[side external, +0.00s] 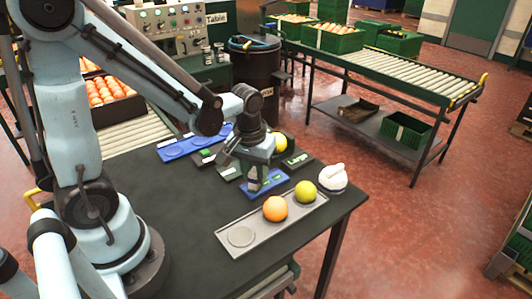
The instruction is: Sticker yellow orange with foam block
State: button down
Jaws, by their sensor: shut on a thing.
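My gripper (255,185) points down over a small blue tray (277,184) near the middle of the table. It is shut on a small pale piece, which looks like the foam block; the fingers hide most of it. I cannot tell whether it touches the blue tray. A yellow-green fruit (305,191) sits at the right end of a long grey tray (257,221). An orange fruit (275,208) sits in the middle of that tray, and its left round recess is empty. Another yellow fruit (280,142) is partly hidden behind my gripper. No sticker is clear at this size.
A white rounded object with a knob (333,177) stands right of the grey tray, near the table edge. Dark pads (297,159) and a long blue tray (175,151) lie behind my gripper. The table (180,225) is bare at front left.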

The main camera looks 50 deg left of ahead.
jog(key=shift+r, duration=3.5)
jog(key=w+a+r, duration=0.2)
jog(key=w+a, duration=0.3)
jog(key=w, duration=0.2)
jog(key=w+a+r, duration=0.3)
jog(key=w+a, duration=0.2)
jog(key=w, duration=0.2)
jog(key=shift+w+d+f, duration=0.1)
jog(key=shift+f, duration=1.4)
jog(key=shift+w+d+f, duration=0.1)
jog(key=shift+f, duration=1.35)
jog(key=shift+f, duration=0.65)
jog(key=shift+r, duration=0.1)
notch_tip(320, 180, up, 7)
